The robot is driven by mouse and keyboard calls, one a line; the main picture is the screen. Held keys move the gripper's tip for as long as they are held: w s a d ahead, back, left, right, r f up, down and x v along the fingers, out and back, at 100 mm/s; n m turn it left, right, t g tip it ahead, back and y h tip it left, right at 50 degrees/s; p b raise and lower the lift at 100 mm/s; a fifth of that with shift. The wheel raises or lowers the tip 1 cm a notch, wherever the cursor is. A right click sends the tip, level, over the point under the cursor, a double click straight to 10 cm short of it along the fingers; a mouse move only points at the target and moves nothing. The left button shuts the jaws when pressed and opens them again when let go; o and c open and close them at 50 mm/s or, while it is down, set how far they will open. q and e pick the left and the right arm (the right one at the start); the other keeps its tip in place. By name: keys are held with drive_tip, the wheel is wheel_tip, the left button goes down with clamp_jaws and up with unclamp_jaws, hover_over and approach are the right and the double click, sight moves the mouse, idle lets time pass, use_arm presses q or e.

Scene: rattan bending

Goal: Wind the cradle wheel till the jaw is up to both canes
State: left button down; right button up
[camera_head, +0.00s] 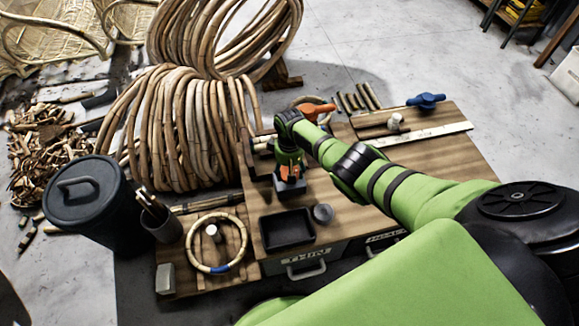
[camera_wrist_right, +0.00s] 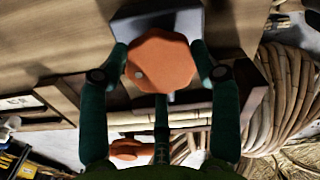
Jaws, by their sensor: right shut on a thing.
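The orange cradle wheel (camera_wrist_right: 158,62) is a faceted knob with a small pale dot. It stands by a grey base (camera_wrist_right: 185,20); in the head view that base (camera_head: 289,188) sits at the left part of the bench. My right gripper (camera_head: 289,163) is over the wheel from above. In the wrist view its two green fingers close on opposite sides of the wheel. Pale cane lengths (camera_wrist_right: 188,116) run crosswise behind the gripper; I cannot tell them apart surely. The jaw and its gap to the canes are hidden by my gripper and arm. My left gripper is not in view.
A second orange handle (camera_head: 318,109) is behind my right arm. On the bench are a black tray (camera_head: 287,229), a cane ring (camera_head: 216,243), a blue clamp-like thing (camera_head: 426,101) and a pale rule (camera_head: 420,135). Large cane coils (camera_head: 180,130) and a dark bin (camera_head: 88,212) stand left.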

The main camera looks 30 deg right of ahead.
drive_tip(key=shift+s+a+f+m, duration=0.1)
drive_tip(key=shift+s+m, duration=0.05)
drive_tip(key=shift+m, duration=0.45)
drive_tip(key=shift+s+a+f+m, duration=0.1)
drive_tip(key=shift+m, duration=0.5)
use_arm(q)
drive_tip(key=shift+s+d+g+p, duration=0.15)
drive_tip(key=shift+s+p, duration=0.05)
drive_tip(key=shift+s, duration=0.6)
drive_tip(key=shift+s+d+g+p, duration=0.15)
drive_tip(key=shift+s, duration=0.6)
use_arm(e)
drive_tip(key=shift+m, duration=0.9)
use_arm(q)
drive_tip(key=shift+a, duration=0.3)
use_arm(e)
drive_tip(key=o, duration=1.1)
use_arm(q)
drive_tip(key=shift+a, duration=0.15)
use_arm(e)
drive_tip(key=shift+w, duration=0.15)
drive_tip(key=shift+d+r, duration=0.1)
